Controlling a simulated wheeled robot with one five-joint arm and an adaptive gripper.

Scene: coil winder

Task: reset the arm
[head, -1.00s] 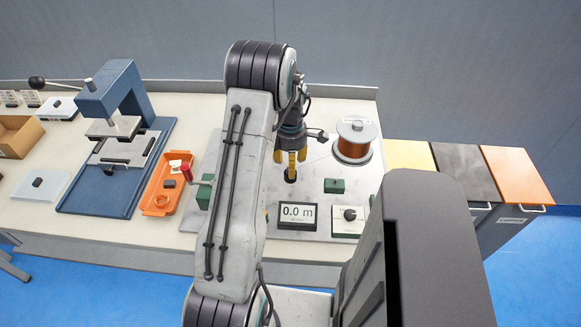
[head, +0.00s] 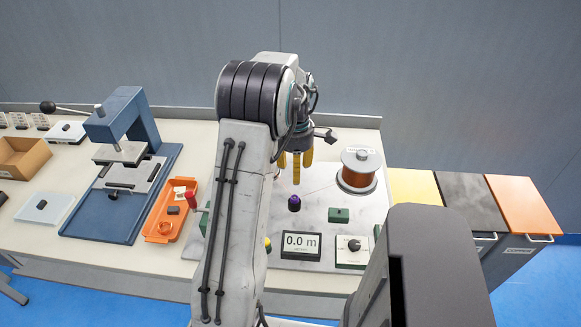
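My gripper (head: 295,166) hangs from my arm above the grey winder plate, with its yellow fingers pointing down. The fingers look apart, with a gap between them and nothing seen in it. A small dark purple-topped post (head: 294,203) stands on the plate just below the fingertips, clear of them. My arm covers the left part of the winder.
A copper wire spool (head: 358,170) stands right of my gripper. A display reading 0.0 m (head: 300,245) and a knob box (head: 351,251) sit in front. A blue press (head: 125,190) and an orange tray (head: 171,212) are left. Colored bins (head: 471,202) stand right.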

